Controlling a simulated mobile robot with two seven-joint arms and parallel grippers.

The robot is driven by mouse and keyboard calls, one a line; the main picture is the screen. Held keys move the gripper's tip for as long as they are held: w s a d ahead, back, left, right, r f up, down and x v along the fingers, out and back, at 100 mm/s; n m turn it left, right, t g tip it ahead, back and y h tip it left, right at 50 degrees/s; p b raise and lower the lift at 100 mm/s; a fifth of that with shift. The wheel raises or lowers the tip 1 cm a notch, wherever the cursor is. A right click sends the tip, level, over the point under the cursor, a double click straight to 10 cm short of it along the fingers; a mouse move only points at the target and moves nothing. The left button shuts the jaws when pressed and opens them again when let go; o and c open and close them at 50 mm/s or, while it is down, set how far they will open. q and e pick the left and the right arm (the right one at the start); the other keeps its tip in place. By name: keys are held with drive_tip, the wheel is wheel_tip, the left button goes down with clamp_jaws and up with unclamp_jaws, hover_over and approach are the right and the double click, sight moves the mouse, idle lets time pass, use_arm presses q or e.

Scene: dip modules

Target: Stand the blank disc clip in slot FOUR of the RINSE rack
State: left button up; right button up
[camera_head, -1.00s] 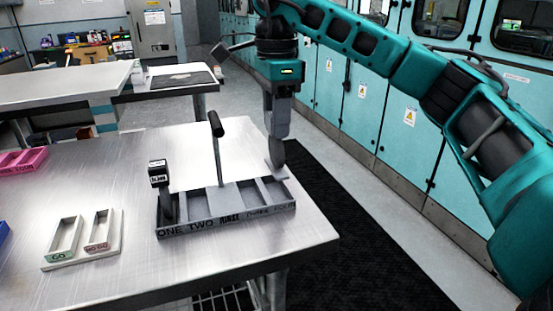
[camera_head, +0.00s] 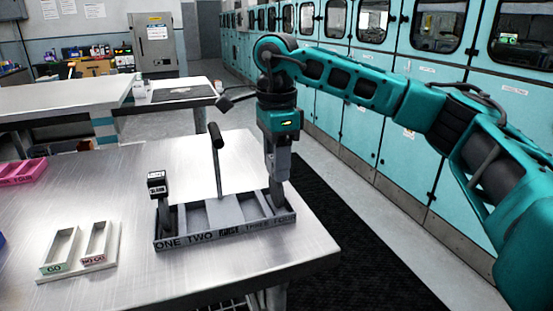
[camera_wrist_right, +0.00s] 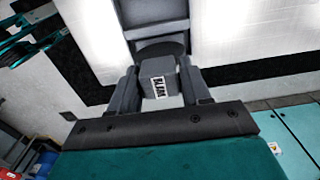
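The blank disc clip (camera_wrist_right: 158,72), a grey block with a BLANK label, is between the fingers of my right gripper (camera_wrist_right: 160,90) in the wrist view. The gripper appears shut on it. In the head view the right gripper (camera_head: 279,165) is over the right end of the dark grey RINSE rack (camera_head: 225,238). The clip's grey disc (camera_head: 277,194) hangs upright at slot FOUR, its lower edge hidden behind the rack's front wall. I cannot tell whether it touches the slot floor. My left gripper is not in view.
Another clip with a black labelled head (camera_head: 157,183) stands in slot ONE. A GO/NO GO tray (camera_head: 80,263) is left, a pink rack (camera_head: 22,172) farther left. The table's right edge is close to the rack.

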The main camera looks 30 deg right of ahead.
drive_tip(key=o, duration=0.3)
drive_tip(key=shift+o, duration=0.2)
use_arm(q)
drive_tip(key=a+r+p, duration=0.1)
drive_tip(key=p, duration=0.2)
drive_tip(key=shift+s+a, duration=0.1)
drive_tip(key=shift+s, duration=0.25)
use_arm(e)
wheel_tip(320, 180, up, 12)
drive_tip(key=shift+r, duration=0.2)
